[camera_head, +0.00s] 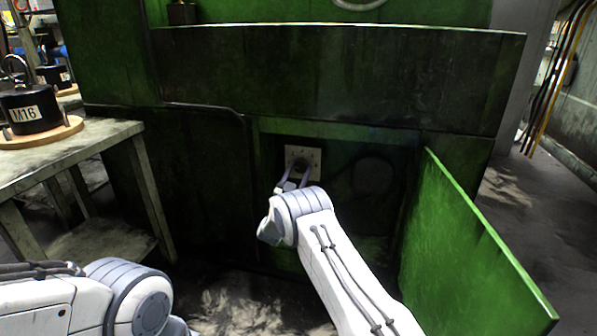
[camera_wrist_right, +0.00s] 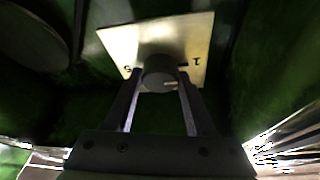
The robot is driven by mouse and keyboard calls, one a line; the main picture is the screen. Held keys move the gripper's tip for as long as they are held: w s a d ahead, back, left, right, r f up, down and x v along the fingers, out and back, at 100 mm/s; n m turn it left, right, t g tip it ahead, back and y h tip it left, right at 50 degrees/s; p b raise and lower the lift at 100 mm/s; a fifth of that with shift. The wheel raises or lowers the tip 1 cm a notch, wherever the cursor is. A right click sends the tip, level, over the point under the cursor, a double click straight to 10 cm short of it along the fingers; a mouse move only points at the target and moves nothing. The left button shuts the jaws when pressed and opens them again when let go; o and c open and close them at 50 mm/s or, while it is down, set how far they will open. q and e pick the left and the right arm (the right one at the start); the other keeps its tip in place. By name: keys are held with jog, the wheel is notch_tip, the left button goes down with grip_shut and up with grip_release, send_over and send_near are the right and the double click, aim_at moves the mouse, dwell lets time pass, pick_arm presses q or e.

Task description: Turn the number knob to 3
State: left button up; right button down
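The number knob (camera_wrist_right: 160,80) is a dark round knob on a pale square plate (camera_wrist_right: 150,38) in the right wrist view. A "1" shows on the plate's right side and what looks like a "5" on its left. A light mark on the knob points right, roughly towards the 1 side. The plate (camera_head: 311,154) also shows inside the green recess in the head view. My right gripper (camera_wrist_right: 160,76) has one finger on each side of the knob; I cannot tell whether they press on it. The left gripper is out of view; only its arm shows.
An open green door panel (camera_head: 478,252) stands right of the recess. A green machine ledge (camera_head: 340,75) overhangs it. A worktable (camera_head: 75,142) at the left holds a black M16 weight (camera_head: 30,112) on a wooden disc. A round dark disc (camera_wrist_right: 32,38) sits left of the plate.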

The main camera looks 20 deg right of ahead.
jog(key=shift+m+g, duration=0.4)
jog(key=shift+m, duration=0.2)
jog(key=m, duration=0.2)
jog(key=m+g+h, duration=0.1)
jog(key=m, duration=0.1)
jog(key=shift+a+g+h, duration=0.15)
jog(key=shift+g+h, duration=0.15)
jog(key=m+g, duration=0.1)
jog(key=m, duration=0.2)
jog(key=m+g, duration=0.1)
jog(key=m, duration=0.1)
jog(key=shift+w+a+r+m+g, duration=0.1)
jog(key=shift+r+m+g, duration=0.05)
jog(key=shift+m+g, duration=0.2)
jog(key=m, duration=0.2)
jog(key=m+g+p, duration=0.1)
jog(key=m, duration=0.2)
jog(key=shift+r+g, duration=0.15)
jog(key=shift+g, duration=0.1)
jog(key=m+y+p, duration=0.2)
jog(key=m, duration=0.2)
jog(key=shift+a+g, duration=0.1)
jog(key=shift+g, duration=0.3)
jog(key=shift+m, duration=0.35)
